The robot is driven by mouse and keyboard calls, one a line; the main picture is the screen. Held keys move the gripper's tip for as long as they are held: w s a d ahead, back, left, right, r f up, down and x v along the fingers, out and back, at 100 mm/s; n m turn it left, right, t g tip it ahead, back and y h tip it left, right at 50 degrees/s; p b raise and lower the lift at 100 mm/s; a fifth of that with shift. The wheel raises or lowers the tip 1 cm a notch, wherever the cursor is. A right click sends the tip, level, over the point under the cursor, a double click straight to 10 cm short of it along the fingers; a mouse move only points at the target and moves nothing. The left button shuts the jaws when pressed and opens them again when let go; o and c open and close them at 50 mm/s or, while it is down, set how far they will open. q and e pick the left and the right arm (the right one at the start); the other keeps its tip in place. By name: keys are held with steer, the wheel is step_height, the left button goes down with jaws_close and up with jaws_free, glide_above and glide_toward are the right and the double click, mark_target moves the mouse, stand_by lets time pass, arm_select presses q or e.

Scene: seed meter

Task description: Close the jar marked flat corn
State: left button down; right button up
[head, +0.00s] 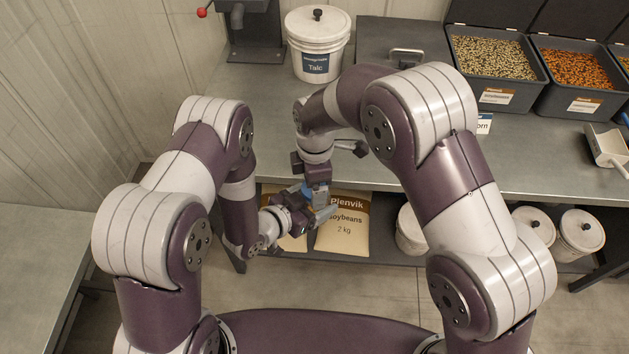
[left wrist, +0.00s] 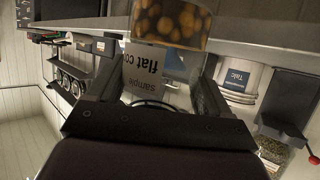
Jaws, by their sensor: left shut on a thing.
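The jar marked flat corn (left wrist: 172,22) shows upside down in the left wrist view, with brown and golden seeds behind clear wall and a white label (left wrist: 148,72) reading "sample flat co…". My left gripper (left wrist: 160,88) is shut on it, one finger on each side. In the head view my left gripper (head: 312,210) is in front of the bench edge, and the jar is mostly hidden there. My right gripper (head: 318,190) points down just above it, near a small blue piece (head: 309,189). I cannot tell what the blue piece is, or whether the right fingers are shut.
The grey bench (head: 270,120) carries a Talc bucket (head: 318,45), a dark lidded box (head: 385,40), seed bins (head: 495,65) and a scoop (head: 608,148). A Plenvik soybeans bag (head: 345,235) and white tubs (head: 580,232) stand on the lower shelf. The floor before the bench is clear.

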steer(key=shift+r, duration=0.1)
steer(key=shift+s+r, duration=0.1)
steer(key=shift+r, duration=2.05)
steer(key=shift+c, duration=0.4)
step_height(320, 180, up, 4)
steer(key=n, duration=0.5)
steer(key=shift+d+f+n, duration=0.1)
steer(key=shift+f+n, duration=0.15)
steer(key=shift+n, duration=0.15)
steer(key=shift+f, duration=0.15)
step_height(320, 180, down, 8)
steer(key=shift+r, duration=0.1)
